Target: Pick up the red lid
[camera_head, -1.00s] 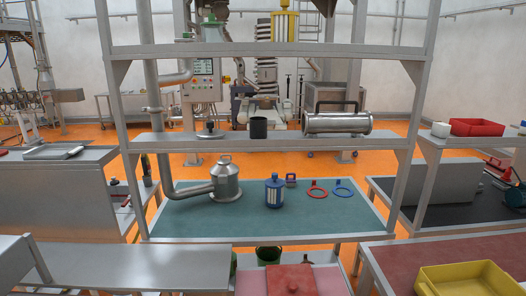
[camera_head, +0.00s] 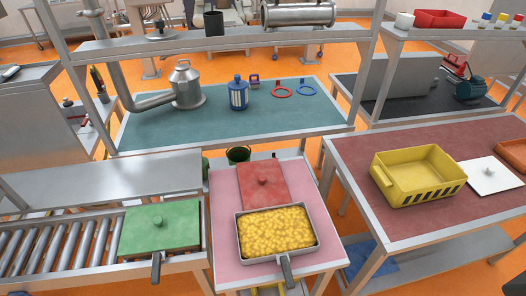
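The red lid (camera_head: 262,186) is a flat square plate with a small round knob on top. It lies on the pink-topped table (camera_head: 228,236), just behind a square pan (camera_head: 278,233) full of yellow pieces. The pan's near edge has a dark handle pointing toward me. Whether the lid touches the pan's far rim is hard to tell. Neither of my grippers shows in the view.
A green lid (camera_head: 160,228) with a handle below it lies on the roller conveyor (camera_head: 62,249) at left. A yellow crate (camera_head: 426,178) and a white lid (camera_head: 491,175) sit on the red-topped table at right. A shelf unit with a green top (camera_head: 170,131) stands behind.

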